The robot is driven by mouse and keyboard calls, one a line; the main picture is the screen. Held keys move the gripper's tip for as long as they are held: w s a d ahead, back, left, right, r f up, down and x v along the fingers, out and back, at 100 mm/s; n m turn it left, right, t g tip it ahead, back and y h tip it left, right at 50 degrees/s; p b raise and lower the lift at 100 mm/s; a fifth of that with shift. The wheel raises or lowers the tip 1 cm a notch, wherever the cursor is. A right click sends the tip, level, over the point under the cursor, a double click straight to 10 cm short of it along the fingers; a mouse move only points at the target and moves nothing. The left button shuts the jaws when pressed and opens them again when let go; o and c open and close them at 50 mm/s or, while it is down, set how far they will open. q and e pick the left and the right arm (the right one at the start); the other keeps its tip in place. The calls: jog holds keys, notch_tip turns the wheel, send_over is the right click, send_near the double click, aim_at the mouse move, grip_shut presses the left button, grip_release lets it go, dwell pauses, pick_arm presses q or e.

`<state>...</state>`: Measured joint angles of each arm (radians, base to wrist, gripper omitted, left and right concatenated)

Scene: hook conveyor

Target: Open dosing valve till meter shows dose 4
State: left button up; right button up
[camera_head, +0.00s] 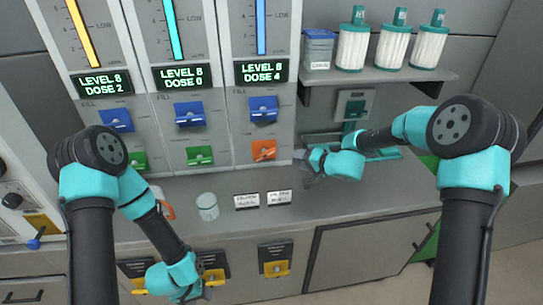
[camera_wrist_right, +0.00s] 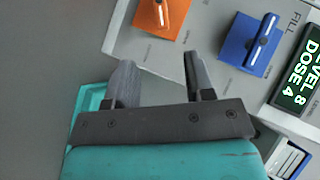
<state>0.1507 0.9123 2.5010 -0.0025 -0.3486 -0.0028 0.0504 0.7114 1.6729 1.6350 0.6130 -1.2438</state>
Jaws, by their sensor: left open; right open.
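The right meter display (camera_head: 264,71) reads LEVEL 8 DOSE 4; it also shows in the right wrist view (camera_wrist_right: 303,78). Below it are a blue FILL valve (camera_head: 263,109) and an orange valve (camera_head: 263,151). The middle display (camera_head: 182,77) reads DOSE 0, above a green valve (camera_head: 199,156). The left display (camera_head: 103,85) reads DOSE 2, above a partly hidden green valve (camera_head: 138,160). My right gripper (camera_head: 309,168) is open and empty, to the right of the orange valve and apart from it. My left gripper (camera_head: 190,294) is open, low by the yellow valves; its fingertips are hard to make out.
A clear jar (camera_head: 207,206) and two label cards (camera_head: 262,200) stand on the counter. Yellow valves (camera_head: 276,267) sit on the cabinet front below. A shelf (camera_head: 385,76) with white filters is at the upper right. The counter's middle is mostly clear.

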aim_at(267, 155)
jog(key=x, duration=1.7)
jog(key=shift+w+a+f, duration=0.1)
jog(key=shift+w+f, duration=0.05)
grip_shut()
